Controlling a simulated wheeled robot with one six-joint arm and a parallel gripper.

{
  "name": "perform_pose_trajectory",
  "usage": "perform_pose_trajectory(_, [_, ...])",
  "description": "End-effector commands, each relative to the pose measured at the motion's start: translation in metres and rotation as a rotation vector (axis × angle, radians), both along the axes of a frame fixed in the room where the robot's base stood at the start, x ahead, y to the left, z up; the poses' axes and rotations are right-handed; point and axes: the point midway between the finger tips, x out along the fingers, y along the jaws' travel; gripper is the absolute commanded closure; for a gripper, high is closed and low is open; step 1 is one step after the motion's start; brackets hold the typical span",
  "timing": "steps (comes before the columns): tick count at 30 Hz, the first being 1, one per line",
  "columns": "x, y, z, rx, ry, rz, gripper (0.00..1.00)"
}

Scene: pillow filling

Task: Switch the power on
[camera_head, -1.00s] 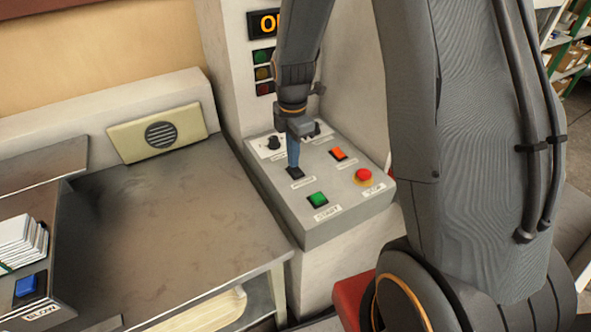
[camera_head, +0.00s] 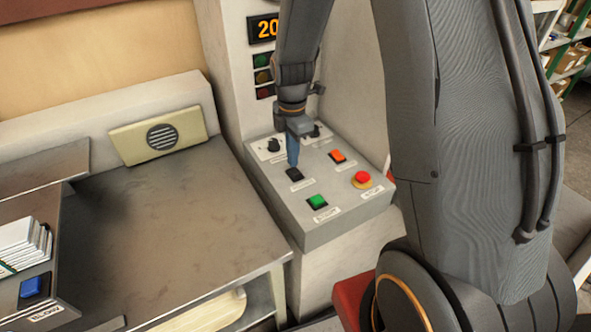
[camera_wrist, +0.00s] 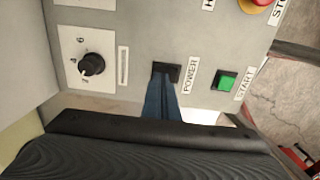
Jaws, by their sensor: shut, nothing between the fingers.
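The power switch is a small black rocker (camera_head: 294,174) on the grey control panel (camera_head: 330,222). In the wrist view the switch (camera_wrist: 168,70) sits beside the label POWER. My gripper (camera_head: 292,162) points down at the switch with its blue fingers shut and empty. In the wrist view the fingertips (camera_wrist: 161,80) overlap the switch's lower edge; I cannot tell whether they touch it. The display (camera_head: 264,28) above the panel is lit and its visible part reads "20".
A green START button (camera_head: 317,202), a red STOP button (camera_head: 362,178), an orange switch (camera_head: 337,155) and a black knob (camera_head: 274,144) are close by on the panel. A metal table (camera_head: 170,240) lies to the left, with a blue button (camera_head: 31,287) at its near side.

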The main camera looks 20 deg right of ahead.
Motion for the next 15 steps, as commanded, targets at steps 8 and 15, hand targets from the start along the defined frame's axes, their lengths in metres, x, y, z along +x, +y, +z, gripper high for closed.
perform_pose_trajectory(8, [-0.001,0.0,0.023,0.0,0.0,0.0,1.0])
perform_pose_trajectory(15, [-0.001,0.0,0.04,0.0,0.0,0.0,1.0])
